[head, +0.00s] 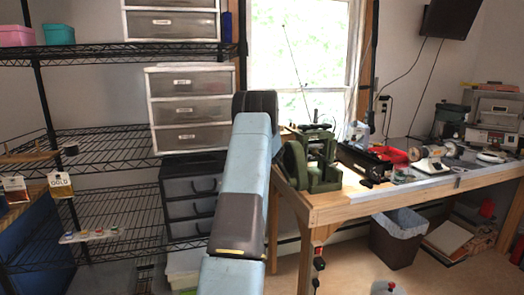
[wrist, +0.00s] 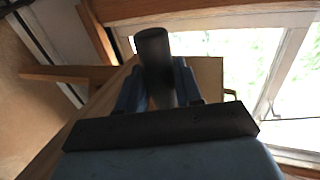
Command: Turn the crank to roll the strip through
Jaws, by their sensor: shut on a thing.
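A green rolling mill (head: 322,172) with a round wheel (head: 295,165) on its left side stands at the left end of the wooden workbench. In the wrist view my gripper (wrist: 160,88) is shut on a dark cylindrical crank handle (wrist: 152,46), whose end stands out past the blue fingers. In the head view my blue arm hides the gripper and the handle. The rest of the crank is hidden too. I cannot make out the strip in either view.
The workbench (head: 345,207) runs right, with a red tool (head: 393,155), a small motor (head: 432,160) and a grey machine (head: 494,122) on it. A wire shelf with drawers (head: 190,112) stands left. A bin (head: 398,238) is under the bench.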

